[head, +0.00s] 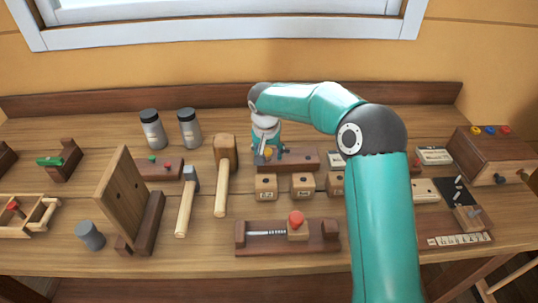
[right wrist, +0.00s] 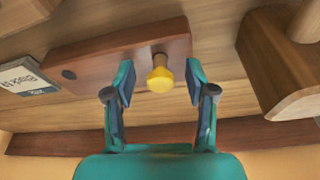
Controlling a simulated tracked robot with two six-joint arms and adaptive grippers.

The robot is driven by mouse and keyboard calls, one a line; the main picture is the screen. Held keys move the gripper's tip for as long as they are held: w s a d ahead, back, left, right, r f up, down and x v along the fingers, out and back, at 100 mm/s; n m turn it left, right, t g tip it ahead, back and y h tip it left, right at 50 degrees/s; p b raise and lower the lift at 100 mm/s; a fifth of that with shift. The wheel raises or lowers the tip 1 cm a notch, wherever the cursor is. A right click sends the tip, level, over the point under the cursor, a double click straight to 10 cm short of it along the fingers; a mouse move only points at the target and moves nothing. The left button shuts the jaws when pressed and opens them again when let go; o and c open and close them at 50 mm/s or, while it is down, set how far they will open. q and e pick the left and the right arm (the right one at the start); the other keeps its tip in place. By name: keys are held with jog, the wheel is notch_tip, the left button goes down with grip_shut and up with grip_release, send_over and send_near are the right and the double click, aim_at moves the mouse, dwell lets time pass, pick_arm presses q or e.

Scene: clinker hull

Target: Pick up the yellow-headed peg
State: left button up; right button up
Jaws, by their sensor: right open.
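The yellow-headed peg (right wrist: 160,78) stands in a long reddish-brown wooden block (right wrist: 90,62). In the right wrist view its round yellow head lies between the two fingers of my right gripper (right wrist: 160,84), with a gap on each side. The fingers are open and appear not to touch the peg. In the head view my right gripper (head: 263,150) is over the left end of the block (head: 300,158), and the yellow head (head: 268,153) shows small beside the fingers. My left gripper is not in view.
A wooden mallet (head: 226,155) lies close to the left of the block. Several small wooden cubes (head: 302,183) stand in front of it. A red-knobbed vise-like fixture (head: 270,250) is nearer the front edge. Two grey jars (head: 189,128) stand at back left.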

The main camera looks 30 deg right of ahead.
aim_at(268, 150)
jog(key=c, duration=0.8)
jog(key=shift+c, duration=0.2)
jog(key=shift+r, duration=0.25)
jog(key=shift+r, duration=0.6)
notch_tip(268, 150, up, 18)
jog(key=p, duration=0.2)
jog(key=shift+r+p, duration=0.2)
jog(key=shift+p, duration=0.1)
